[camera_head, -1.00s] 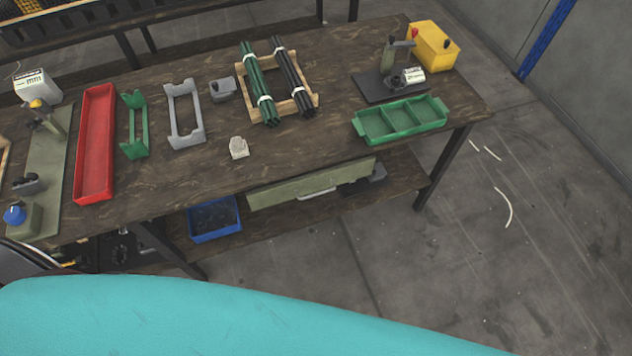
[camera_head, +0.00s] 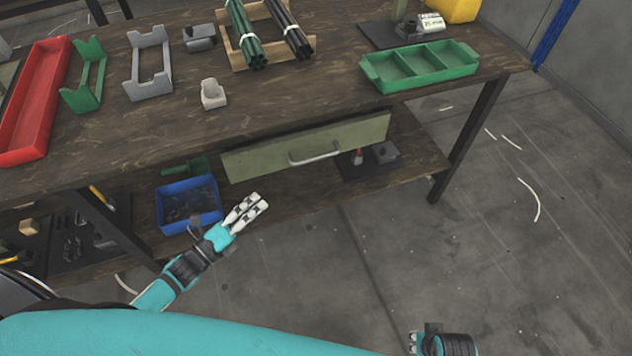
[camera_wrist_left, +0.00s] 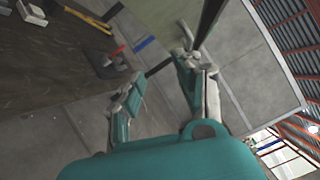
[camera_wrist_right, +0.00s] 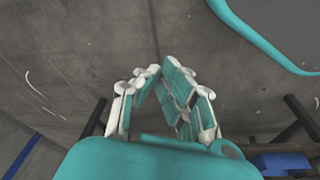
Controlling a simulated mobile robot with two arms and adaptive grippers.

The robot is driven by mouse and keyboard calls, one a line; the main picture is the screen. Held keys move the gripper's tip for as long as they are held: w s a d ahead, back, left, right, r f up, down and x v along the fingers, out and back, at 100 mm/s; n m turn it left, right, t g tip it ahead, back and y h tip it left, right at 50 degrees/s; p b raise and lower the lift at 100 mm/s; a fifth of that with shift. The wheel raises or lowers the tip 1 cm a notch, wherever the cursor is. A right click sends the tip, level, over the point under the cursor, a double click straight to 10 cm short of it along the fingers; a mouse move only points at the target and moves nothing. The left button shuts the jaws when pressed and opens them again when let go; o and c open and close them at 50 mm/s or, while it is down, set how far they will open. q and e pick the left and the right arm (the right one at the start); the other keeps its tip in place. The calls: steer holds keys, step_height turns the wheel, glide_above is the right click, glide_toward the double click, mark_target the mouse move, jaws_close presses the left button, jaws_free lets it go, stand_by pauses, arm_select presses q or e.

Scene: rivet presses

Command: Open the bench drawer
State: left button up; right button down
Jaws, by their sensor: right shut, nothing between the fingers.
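The bench drawer (camera_head: 262,153) has an olive-green front under the bench top, with a pale bar handle (camera_head: 316,155) in its middle. The front sits close under the bench edge and looks shut. My left gripper (camera_head: 254,210) is in front of the bench, below and left of the handle and apart from it. Its fingers stand apart and empty in the left wrist view (camera_wrist_left: 158,70). My right gripper (camera_head: 414,343) is at the bottom edge of the head view, mostly cut off. In the right wrist view (camera_wrist_right: 157,72) its fingers are shut and empty over the floor.
A blue bin (camera_head: 188,203) stands on the lower shelf just left of my left gripper. A dark plate with small parts (camera_head: 386,153) lies on the shelf right of the handle. A bench leg (camera_head: 467,135) stands further right. The floor in front is clear.

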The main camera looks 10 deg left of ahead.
arm_select(q)
step_height(320, 180, up, 3)
steer(key=d+m+h+b, duration=0.1)
steer(key=d+m+h, duration=0.1)
steer(key=m+h, duration=0.15)
glide_toward(316, 157)
steer(key=shift+m+y, duration=0.35)
steer(key=x, duration=0.8)
steer(key=shift+w+d+f, duration=0.1)
steer(key=shift+d, duration=0.05)
steer(key=shift+b+x, duration=0.3)
steer(key=shift+x, duration=0.5)
arm_select(e)
steer(key=shift+w+r, duration=0.2)
steer(key=shift+r, duration=0.55)
steer(key=shift+w+r, duration=0.2)
steer(key=shift+r, duration=0.5)
arm_select(q)
jaws_close()
arm_select(e)
steer(key=shift+s+f, duration=0.15)
steer(key=shift+f, duration=0.05)
